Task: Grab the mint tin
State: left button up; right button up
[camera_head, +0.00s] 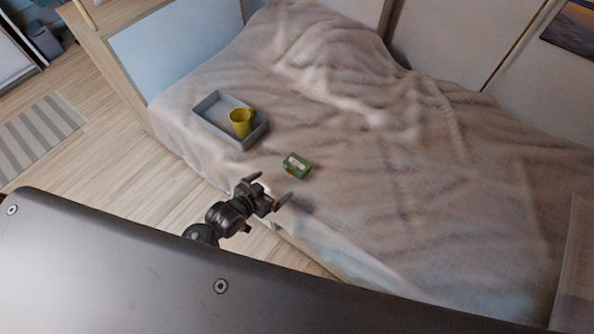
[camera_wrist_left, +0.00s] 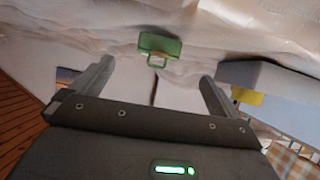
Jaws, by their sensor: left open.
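The mint tin is a small green box (camera_head: 297,165) with a pale label, lying on the bed's blanket in the head view. It also shows in the left wrist view (camera_wrist_left: 160,44), ahead of the fingers and roughly between them. My left gripper (camera_head: 268,189) is open and empty near the bed's edge, a short way from the tin and not touching it. In the left wrist view its two fingers (camera_wrist_left: 154,82) stand wide apart. My right gripper is in neither view.
A grey tray (camera_head: 212,108) holding a yellow mug (camera_head: 241,122) sits on the bed, behind and left of the tin. The rumpled blanket (camera_head: 400,190) rises into folds farther back. A wooden floor and a striped rug (camera_head: 40,139) lie left of the bed.

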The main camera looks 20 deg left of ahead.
aim_at(291, 170)
pick_arm(q)
jog(key=w, duration=0.1)
jog(key=w+d, duration=0.1)
jog(key=w, duration=0.1)
jog(key=w+d+f, duration=0.1)
jog(key=w, duration=0.1)
jog(key=shift+x, duration=2.6)
jog(key=shift+w+r, duration=0.1)
jog(key=shift+r, duration=0.15)
jog(key=shift+c, duration=0.3)
jog(key=c, duration=1)
